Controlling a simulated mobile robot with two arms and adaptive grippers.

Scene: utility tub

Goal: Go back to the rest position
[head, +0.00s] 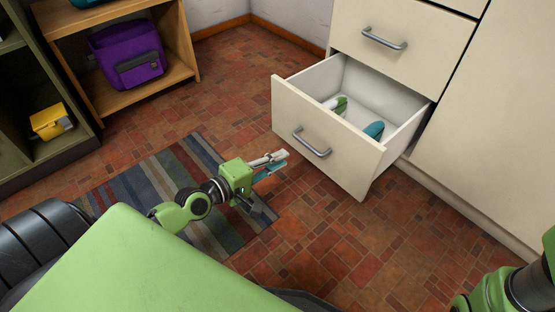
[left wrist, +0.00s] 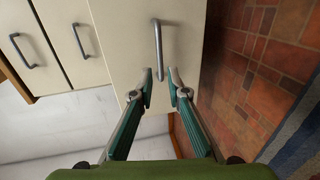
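My left gripper (head: 277,164) is out over the floor, in front of the pulled-out drawer. Its fingers are apart with nothing between them, as the left wrist view (left wrist: 161,84) also shows. The cream drawer (head: 290,122) stands open, and its grey handle (head: 312,143) is just beyond the fingertips, apart from them. The handle also shows in the left wrist view (left wrist: 158,48). Inside the drawer lie a green and white item (head: 338,104) and a teal item (head: 374,130). Only part of my right arm shows at the lower right; its gripper is out of view.
The closed upper drawer (head: 400,62) and a tall cabinet panel (head: 480,130) stand at the right. A wooden shelf (head: 150,82) holds a purple bag (head: 127,55); a yellow item (head: 52,121) sits at far left. A striped rug (head: 135,190) lies on the tiled floor. The floor between is clear.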

